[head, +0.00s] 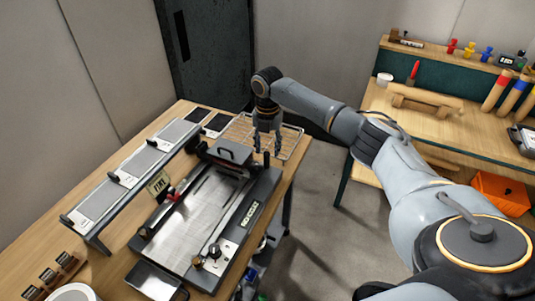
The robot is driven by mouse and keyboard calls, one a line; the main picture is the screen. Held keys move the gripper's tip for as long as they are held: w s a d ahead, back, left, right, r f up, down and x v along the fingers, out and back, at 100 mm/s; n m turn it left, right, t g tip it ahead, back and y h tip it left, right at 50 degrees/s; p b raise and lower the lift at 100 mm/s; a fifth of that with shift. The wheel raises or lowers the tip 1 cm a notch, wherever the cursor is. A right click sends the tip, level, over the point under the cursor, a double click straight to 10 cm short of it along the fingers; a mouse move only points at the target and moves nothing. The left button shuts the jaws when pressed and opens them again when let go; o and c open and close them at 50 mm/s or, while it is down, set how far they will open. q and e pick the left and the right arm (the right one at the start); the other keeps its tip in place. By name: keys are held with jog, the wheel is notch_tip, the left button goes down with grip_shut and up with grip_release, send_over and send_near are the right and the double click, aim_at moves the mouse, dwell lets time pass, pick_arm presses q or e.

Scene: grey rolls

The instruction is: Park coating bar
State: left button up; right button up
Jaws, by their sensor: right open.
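A flat coating machine with a bare metal bed (193,207) stands on the wooden table. A dark crosspiece with a handled block (233,154) lies across its far end. I cannot tell the coating bar apart from this crosspiece at this size. My right gripper (267,150) points down with its fingers apart, just right of the handled block and in front of the wire rack (291,144). Nothing shows between the fingers. I cannot tell whether they touch the machine. My left gripper is out of view.
A long sloped stand with grey panels (101,198) runs along the machine's left side, with a small sign (159,184) between. A second bench (442,122) with a wooden holder (425,101), colored rolls and an orange bin (500,193) stands at right. Open floor lies between.

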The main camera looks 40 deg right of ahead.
notch_tip(320, 180, up, 8)
jog(key=shift+r, duration=0.1)
jog(key=shift+d, duration=0.1)
dwell(0.5)
